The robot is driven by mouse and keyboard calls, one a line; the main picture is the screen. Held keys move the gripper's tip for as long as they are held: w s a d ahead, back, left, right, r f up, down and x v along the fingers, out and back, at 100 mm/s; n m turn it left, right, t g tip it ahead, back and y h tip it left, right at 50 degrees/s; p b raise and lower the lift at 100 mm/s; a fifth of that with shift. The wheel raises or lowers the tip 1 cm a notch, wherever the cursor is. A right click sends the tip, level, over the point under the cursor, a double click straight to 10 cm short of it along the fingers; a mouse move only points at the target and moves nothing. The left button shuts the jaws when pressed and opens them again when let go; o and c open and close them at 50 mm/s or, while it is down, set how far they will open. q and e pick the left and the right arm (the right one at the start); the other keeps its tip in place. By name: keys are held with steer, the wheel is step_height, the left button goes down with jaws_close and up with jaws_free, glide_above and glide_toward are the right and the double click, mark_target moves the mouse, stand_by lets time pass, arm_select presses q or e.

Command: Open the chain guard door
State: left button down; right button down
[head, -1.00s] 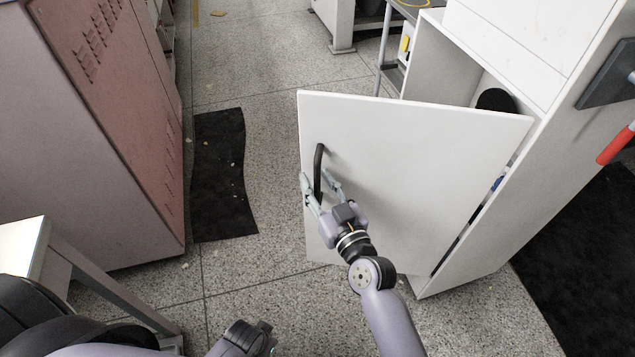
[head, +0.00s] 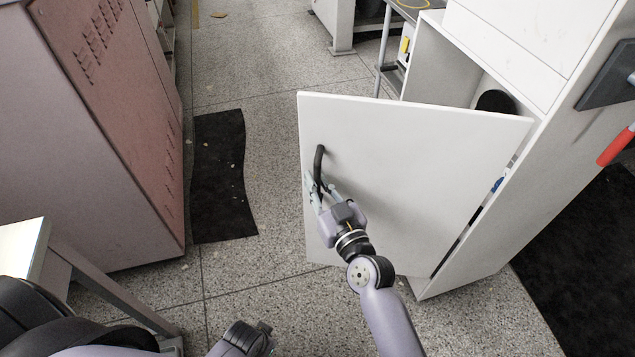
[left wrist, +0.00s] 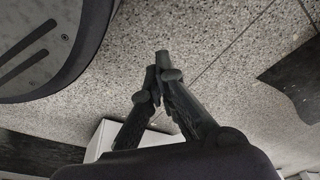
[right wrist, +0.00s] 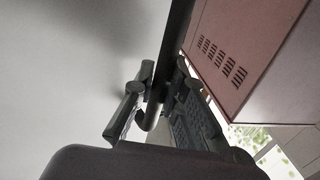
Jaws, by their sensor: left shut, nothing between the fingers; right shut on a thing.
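The white chain guard door (head: 410,170) stands partly open, swung out from the white cabinet (head: 490,245) on the right. A black bar handle (head: 320,160) sits near the door's left edge. My right gripper (head: 317,188) is shut on the lower part of the handle. In the right wrist view the fingers (right wrist: 155,90) close around the dark handle (right wrist: 172,50) with the door's white face (right wrist: 60,70) beside them. My left gripper (left wrist: 162,62) is shut and empty above the speckled floor in the left wrist view. In the head view only part of the left arm shows at the bottom.
A pink cabinet (head: 110,120) stands on the left. A black mat (head: 222,175) lies on the floor between it and the door. A white-topped table (head: 22,250) is at the lower left.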

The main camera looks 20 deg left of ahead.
arm_select(q)
steer(key=shift+s, duration=0.1)
stand_by(0.4)
